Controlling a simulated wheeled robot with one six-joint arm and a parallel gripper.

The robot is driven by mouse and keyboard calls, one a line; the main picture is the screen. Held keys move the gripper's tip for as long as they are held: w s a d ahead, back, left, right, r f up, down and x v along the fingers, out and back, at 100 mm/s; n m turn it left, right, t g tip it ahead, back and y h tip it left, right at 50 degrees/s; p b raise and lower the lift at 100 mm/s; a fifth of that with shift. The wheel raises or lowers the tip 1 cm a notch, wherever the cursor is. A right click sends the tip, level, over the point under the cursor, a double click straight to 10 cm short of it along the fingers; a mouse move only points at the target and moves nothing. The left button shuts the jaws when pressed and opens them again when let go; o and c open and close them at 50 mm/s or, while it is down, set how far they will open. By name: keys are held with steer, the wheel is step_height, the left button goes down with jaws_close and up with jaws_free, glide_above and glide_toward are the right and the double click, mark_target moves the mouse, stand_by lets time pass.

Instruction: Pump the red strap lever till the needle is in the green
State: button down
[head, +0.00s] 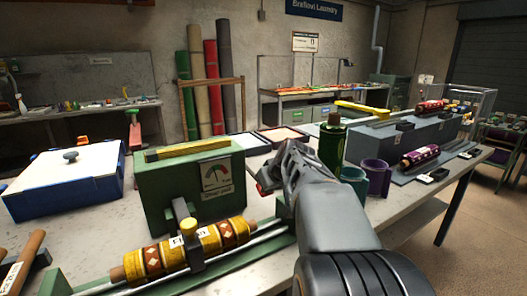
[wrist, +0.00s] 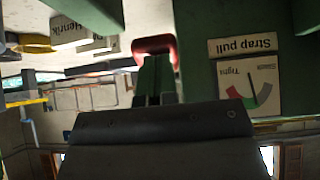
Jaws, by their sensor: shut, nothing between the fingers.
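The green gauge box (head: 190,185) stands on the bench left of my gripper. Its dial (head: 216,173) also shows upside down in the wrist view (wrist: 249,88), marked Tight and Slack, with "Strap pull" beside it. The thin dark needle is near the dial's middle; I cannot tell which band it points to. The red lever handle (wrist: 155,45) is at the end of a green bar (wrist: 155,75), just beyond my shut fingers (wrist: 155,99). My gripper (head: 267,182) is at the box's right side, empty; I cannot tell whether it touches the lever.
A yellow patterned roll (head: 185,247) lies in front of the box. A blue-and-white box (head: 66,180) is at left. A dark green bottle (head: 332,145) and purple cup (head: 377,178) stand behind and right of my arm. A grey block (head: 400,142) is farther right.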

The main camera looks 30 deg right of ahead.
steer(key=p+v, duration=0.3)
steer(key=v, duration=1.1)
stand_by(0.6)
steer(key=s+a+f+m+g+p, duration=0.25)
steer(key=a+f+m+p, duration=0.2)
steer(key=f, duration=0.25)
steer(key=s+a+n+g+p, duration=0.1)
steer(key=s+a+n+p, duration=0.1)
steer(key=a+p, duration=0.3)
steer(key=s+a+r+n+g+p, duration=0.1)
steer(key=s+a+n+p, duration=0.1)
steer(key=a+p, duration=0.4)
steer(key=a+n, duration=0.1)
steer(key=a, duration=0.2)
steer(key=shift+s, duration=0.4)
